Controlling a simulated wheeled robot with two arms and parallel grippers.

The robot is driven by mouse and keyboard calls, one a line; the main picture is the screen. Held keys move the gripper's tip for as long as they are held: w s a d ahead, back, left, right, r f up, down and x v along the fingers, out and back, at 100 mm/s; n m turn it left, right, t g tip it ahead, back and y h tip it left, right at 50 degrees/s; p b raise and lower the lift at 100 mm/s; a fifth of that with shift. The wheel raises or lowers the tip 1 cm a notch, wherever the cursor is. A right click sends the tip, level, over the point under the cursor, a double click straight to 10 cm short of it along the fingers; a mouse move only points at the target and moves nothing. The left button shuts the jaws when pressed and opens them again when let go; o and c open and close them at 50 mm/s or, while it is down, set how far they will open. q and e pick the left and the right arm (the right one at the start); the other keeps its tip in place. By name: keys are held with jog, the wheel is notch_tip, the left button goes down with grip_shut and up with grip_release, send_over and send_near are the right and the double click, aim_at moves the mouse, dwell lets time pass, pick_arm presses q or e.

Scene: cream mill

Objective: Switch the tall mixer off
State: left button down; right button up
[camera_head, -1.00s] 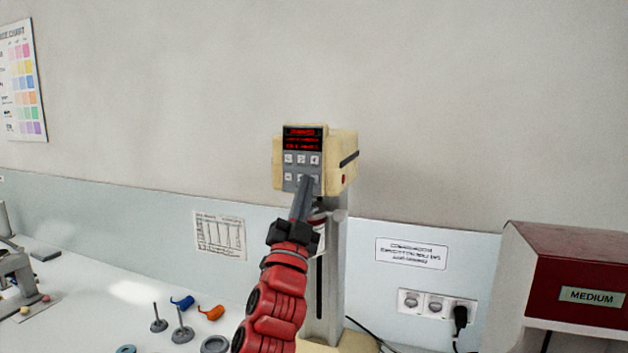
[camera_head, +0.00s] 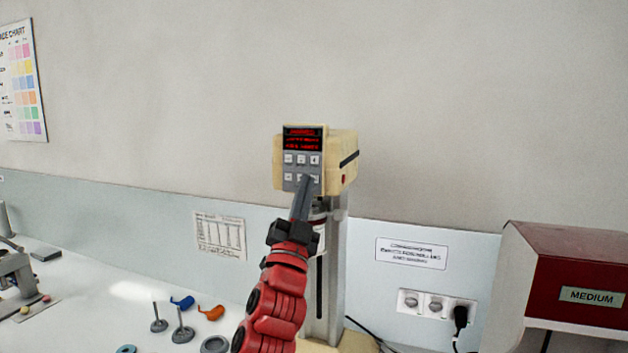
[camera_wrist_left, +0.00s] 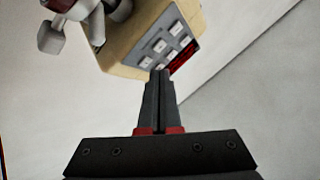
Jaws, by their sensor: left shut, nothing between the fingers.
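The tall mixer has a cream head (camera_head: 342,165) on a grey column (camera_head: 330,265). Its front holds a grey keypad (camera_head: 289,183) with several pale buttons under a lit red display (camera_head: 303,139). My left gripper (camera_head: 308,180) is shut and empty, its tips at the lower right of the keypad and covering part of the bottom button row. In the left wrist view the shut fingertips (camera_wrist_left: 160,74) are at the edge of the keypad (camera_wrist_left: 170,45); I cannot tell whether they touch a button. My right gripper is not in view.
A red and cream machine (camera_head: 578,275) marked MEDIUM stands at the right. Wall sockets (camera_head: 436,304) with a plugged cable are behind.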

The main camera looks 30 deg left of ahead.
pick_arm(q)
jog(key=shift+w, duration=0.1)
jog(key=shift+w+a, duration=0.1)
jog(key=shift+w, duration=0.25)
jog(key=shift+w+b, duration=0.25)
jog(key=shift+b, duration=0.05)
dwell(0.5)
jog(key=shift+s, duration=0.7)
jog(key=shift+s, duration=0.1)
jog(key=shift+s+d+r, duration=0.1)
jog(key=shift+s+d, duration=0.1)
jog(key=shift+s, duration=0.6)
jog(key=shift+s+d, duration=0.25)
jog(key=shift+s, duration=0.5)
jog(key=shift+s+d+r, duration=0.1)
jog(key=shift+s+d, duration=0.1)
jog(key=shift+s, duration=0.6)
jog(key=shift+f, duration=0.1)
